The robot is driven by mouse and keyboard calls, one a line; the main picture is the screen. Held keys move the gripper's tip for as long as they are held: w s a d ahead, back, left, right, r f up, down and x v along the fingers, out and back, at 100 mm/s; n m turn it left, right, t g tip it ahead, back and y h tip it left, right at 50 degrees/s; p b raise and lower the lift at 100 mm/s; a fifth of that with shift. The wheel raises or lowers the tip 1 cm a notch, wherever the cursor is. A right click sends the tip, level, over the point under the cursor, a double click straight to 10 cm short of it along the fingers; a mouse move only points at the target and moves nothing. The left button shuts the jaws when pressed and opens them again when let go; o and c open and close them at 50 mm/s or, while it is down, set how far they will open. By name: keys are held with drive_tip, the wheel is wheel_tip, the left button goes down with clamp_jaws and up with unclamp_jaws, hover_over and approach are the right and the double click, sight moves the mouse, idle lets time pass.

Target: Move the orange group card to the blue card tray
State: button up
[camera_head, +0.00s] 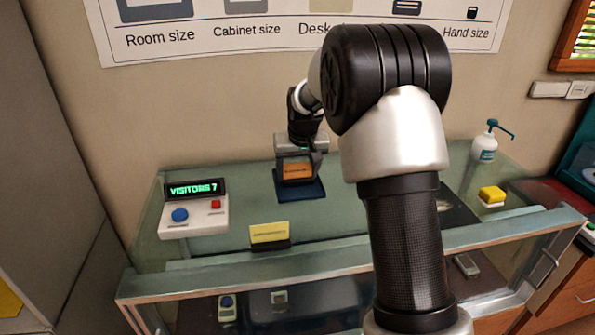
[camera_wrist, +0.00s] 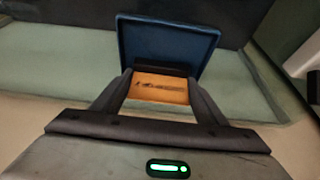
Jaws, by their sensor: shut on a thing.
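The orange group card (camera_head: 297,170) is between the fingers of my gripper (camera_head: 297,172), which is shut on it. In the wrist view, the orange card (camera_wrist: 158,87) shows between the two dark fingers of my gripper (camera_wrist: 158,82), with dark marks on its face. The blue card tray (camera_head: 300,190) lies on the glass counter right under and behind the card. In the wrist view, the blue tray (camera_wrist: 165,42) is just beyond the card, with a dark slot along its near part. I cannot tell whether the card touches the tray.
A yellow card (camera_head: 269,232) in a dark holder stands nearer the front. A visitor counter box (camera_head: 195,212) with blue and red buttons is at left. A yellow block (camera_head: 491,195) and a pump bottle (camera_head: 485,147) are at right. My arm hides part of the counter.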

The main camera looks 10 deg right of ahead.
drive_tip(key=o, duration=0.7)
drive_tip(key=shift+o, duration=0.2)
